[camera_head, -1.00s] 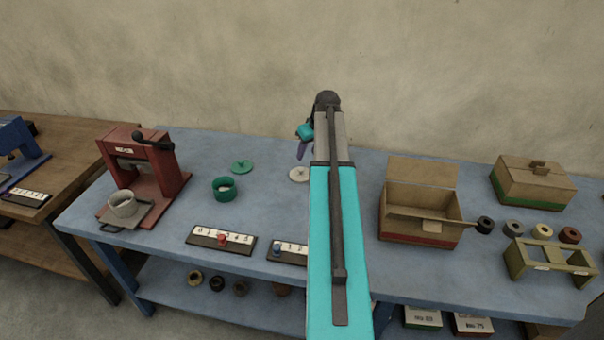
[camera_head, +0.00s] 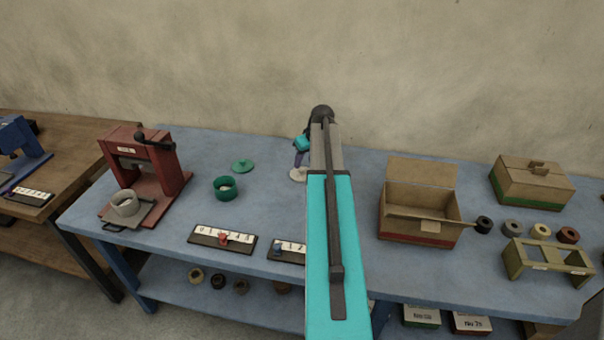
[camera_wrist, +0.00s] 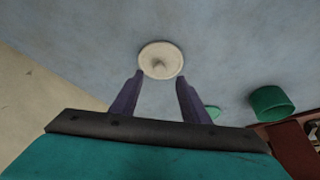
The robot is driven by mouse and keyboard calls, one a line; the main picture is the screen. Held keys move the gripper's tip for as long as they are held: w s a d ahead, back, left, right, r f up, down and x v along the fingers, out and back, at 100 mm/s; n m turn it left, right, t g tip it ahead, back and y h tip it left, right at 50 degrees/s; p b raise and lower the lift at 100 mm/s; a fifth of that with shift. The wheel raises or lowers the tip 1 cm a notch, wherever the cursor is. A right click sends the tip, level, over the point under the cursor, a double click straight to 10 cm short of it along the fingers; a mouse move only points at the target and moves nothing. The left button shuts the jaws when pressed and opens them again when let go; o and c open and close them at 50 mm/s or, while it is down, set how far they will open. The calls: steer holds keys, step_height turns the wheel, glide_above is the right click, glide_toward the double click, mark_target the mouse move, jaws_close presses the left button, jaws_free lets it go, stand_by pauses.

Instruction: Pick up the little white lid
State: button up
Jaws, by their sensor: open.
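The little white lid (camera_head: 298,175) lies flat on the blue table, left of my arm in the head view and partly hidden by my gripper. In the wrist view the lid (camera_wrist: 161,60) is a round disc with a small knob in its middle. My gripper (camera_wrist: 158,80) is open, with its two purple fingers apart and the lid just beyond and between their tips. It holds nothing. In the head view my gripper (camera_head: 299,164) is over the lid; I cannot tell whether it touches it.
A green lid (camera_head: 243,166) and a green round container (camera_head: 225,188) stand to the left. A red press (camera_head: 140,165) is farther left. An open cardboard box (camera_head: 415,225) is right of my arm. Numbered strips (camera_head: 222,239) lie near the front edge.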

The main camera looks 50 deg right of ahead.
mark_target(301, 168)
steer(key=shift+p+x, duration=0.8)
steer(key=shift+x, duration=0.4)
steer(key=shift+p+x, duration=0.4)
steer(key=shift+x, duration=0.95)
steer(key=shift+w, duration=0.1)
jaws_close()
